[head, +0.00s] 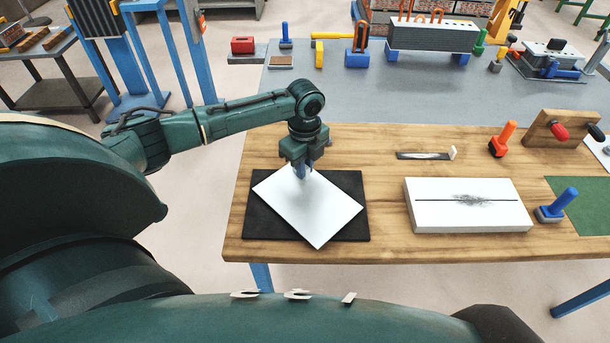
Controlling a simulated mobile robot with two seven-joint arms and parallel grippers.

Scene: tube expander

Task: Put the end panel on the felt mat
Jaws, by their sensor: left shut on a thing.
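The white end panel (318,212) is a flat rectangular plate over the black felt mat (262,222) at the left of the wooden bench in the head view. It is turned at an angle to the mat. Its front corner reaches just past the mat's front edge. I cannot tell whether it rests on the mat or is slightly above it. My left gripper (302,172) points down at the panel's back edge and is shut on it. The fingertips are partly hidden against the panel. My right gripper is not in view.
A white box with a dark slot (467,205) stands right of the mat. A flat tool (425,155) lies behind the box. Bare wood separates mat and box.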

